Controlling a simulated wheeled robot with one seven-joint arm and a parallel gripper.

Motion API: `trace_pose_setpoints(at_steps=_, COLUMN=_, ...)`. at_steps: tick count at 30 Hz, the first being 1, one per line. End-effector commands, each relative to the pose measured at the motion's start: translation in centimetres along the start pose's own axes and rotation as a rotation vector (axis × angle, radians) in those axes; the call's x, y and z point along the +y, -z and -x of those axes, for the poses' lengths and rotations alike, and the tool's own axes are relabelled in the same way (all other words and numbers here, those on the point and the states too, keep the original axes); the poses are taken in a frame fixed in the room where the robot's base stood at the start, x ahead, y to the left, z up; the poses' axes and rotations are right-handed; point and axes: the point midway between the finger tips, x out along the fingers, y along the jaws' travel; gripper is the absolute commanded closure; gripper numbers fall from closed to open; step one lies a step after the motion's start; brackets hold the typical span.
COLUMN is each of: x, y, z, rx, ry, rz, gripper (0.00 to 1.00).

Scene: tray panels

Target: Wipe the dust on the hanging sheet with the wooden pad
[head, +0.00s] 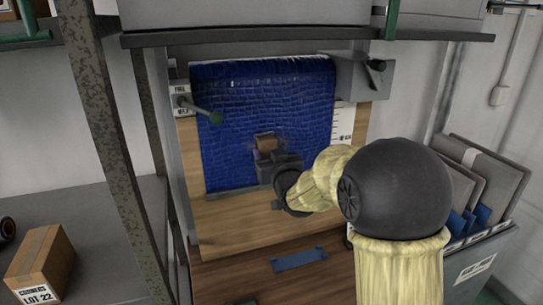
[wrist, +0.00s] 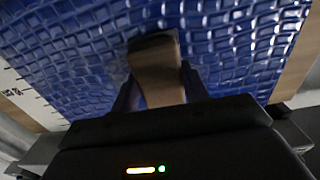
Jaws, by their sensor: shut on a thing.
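The hanging sheet (head: 245,95) is blue with a crocodile-like tile texture and hangs in front of a wooden board. It also fills the upper part of the wrist view (wrist: 70,70). My gripper (head: 268,158) is in front of the sheet's lower middle, shut on the brown wooden pad (head: 265,143). In the wrist view the pad (wrist: 156,72) sticks out between the fingers toward the sheet. I cannot tell whether its face touches the sheet. No dust can be made out on the sheet in either view.
A cardboard box (head: 40,265) stands on the left shelf. A bin of folders (head: 480,235) is at right. A blue strip (head: 299,259) lies below.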

Motion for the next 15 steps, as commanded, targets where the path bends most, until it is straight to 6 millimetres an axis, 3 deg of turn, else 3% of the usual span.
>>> trace_pose_setpoints(at_steps=9, x=-2.4, y=-0.1, z=0.1, rx=0.003, ry=0.003, rz=-0.002, gripper=0.73)
trace_pose_setpoints(at_steps=15, x=-2.7, y=0.1, z=0.2, rx=0.001, ry=0.001, rz=-0.001, gripper=0.73)
